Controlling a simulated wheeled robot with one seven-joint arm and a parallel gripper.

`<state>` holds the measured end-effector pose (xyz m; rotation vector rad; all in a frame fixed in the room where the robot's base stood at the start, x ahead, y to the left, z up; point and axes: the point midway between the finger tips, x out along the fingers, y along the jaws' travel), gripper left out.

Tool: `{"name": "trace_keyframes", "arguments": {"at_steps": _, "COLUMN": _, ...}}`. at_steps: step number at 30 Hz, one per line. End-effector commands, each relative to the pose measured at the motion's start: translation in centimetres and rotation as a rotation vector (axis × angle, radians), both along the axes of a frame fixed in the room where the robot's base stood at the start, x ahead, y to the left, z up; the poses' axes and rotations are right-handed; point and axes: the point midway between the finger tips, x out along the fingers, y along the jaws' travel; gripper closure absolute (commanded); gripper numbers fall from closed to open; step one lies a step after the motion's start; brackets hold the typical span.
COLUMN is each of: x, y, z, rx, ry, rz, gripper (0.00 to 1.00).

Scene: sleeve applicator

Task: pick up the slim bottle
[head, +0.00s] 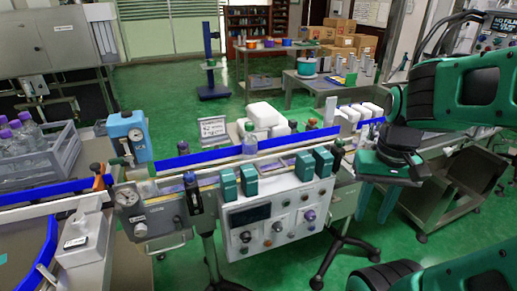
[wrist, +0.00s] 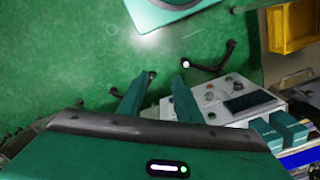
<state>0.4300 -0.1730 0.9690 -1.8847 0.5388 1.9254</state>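Several clear bottles with purple caps (head: 22,136) stand in a grey crate (head: 68,150) at the left. My gripper (wrist: 163,78) shows in the wrist view with its two green fingers apart and nothing between them. In the head view my gripper's body is to the right of the conveyor, well away from the bottle. No bottle shows in the wrist view.
The applicator's control box (head: 275,222) and green blocks (head: 304,165) stand in front of the conveyor. White containers (head: 263,115) are behind it. A steel cart (head: 450,185) is at the right. A yellow bin (wrist: 292,25) shows in the wrist view.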

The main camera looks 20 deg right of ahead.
Motion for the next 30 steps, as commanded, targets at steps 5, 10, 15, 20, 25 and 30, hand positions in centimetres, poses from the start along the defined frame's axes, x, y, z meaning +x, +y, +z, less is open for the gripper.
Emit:
{"name": "trace_keyframes", "arguments": {"at_steps": 5, "x": 0.0, "y": 0.0, "z": 0.0, "rx": 0.000, "ry": 0.000, "rz": 0.000, "gripper": 0.69}}
{"name": "trace_keyframes", "arguments": {"at_steps": 10, "x": -0.2, "y": 0.0, "z": 0.1, "rx": 0.000, "ry": -0.005, "rz": 0.005, "gripper": 0.53}}
{"name": "trace_keyframes", "arguments": {"at_steps": 15, "x": 2.3, "y": -1.3, "z": 0.1, "rx": 0.004, "ry": -0.079, "rz": 0.134, "gripper": 0.53}}
{"name": "trace_keyframes", "arguments": {"at_steps": 20, "x": 10.9, "y": 0.9, "z": -0.7, "rx": 0.030, "ry": -0.267, "rz": 0.458, "gripper": 0.53}}
{"name": "trace_keyframes", "arguments": {"at_steps": 25, "x": 20.7, "y": 5.6, "z": -0.1, "rx": 0.074, "ry": -0.568, "rz": 0.795, "gripper": 0.53}}
{"name": "trace_keyframes", "arguments": {"at_steps": 30, "x": 28.0, "y": 9.7, "z": 2.3, "rx": 0.096, "ry": -0.884, "rz": 0.989, "gripper": 0.53}}
